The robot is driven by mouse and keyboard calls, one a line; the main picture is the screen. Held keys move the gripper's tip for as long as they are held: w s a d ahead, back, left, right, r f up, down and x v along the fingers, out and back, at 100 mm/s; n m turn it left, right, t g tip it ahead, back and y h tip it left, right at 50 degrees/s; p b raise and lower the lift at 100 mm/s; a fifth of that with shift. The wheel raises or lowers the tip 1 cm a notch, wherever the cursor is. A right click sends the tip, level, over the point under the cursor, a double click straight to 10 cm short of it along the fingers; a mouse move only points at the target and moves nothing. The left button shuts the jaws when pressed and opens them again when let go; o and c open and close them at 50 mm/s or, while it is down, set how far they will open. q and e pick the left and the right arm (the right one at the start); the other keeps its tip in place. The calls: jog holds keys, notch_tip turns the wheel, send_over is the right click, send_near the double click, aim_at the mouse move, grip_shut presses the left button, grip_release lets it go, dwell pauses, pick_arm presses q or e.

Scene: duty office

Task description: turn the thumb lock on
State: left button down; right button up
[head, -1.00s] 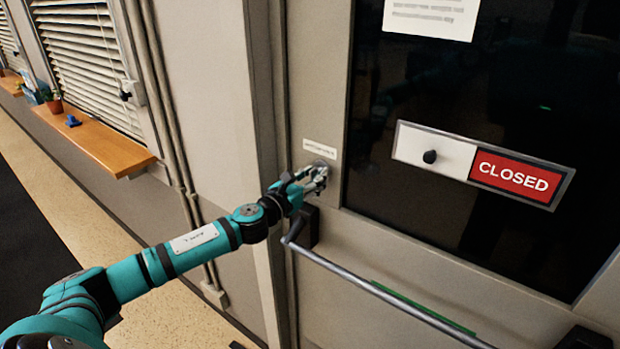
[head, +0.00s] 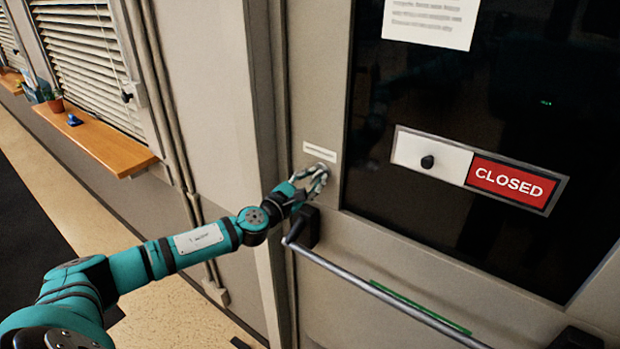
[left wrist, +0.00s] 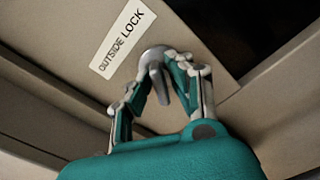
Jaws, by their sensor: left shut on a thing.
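My right gripper is not in view.
A push bar (head: 385,295) crosses the door just below my left gripper. A sign reading CLOSED (head: 515,186) with a black knob (head: 428,162) is on the dark door window. A wooden shelf (head: 105,145) runs along the wall at left.

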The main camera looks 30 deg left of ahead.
pick_arm(q)
jog(key=shift+r+m+p, duration=0.15)
jog(key=shift+m+p, duration=0.4)
jog(key=shift+m, duration=0.15)
jog(key=shift+m+p, duration=0.75)
jog(key=shift+m, duration=0.45)
jog(key=shift+m+p, duration=0.5)
jog(key=shift+m, duration=0.4)
jog(key=shift+f+m, duration=0.25)
jog(key=shift+m, duration=0.15)
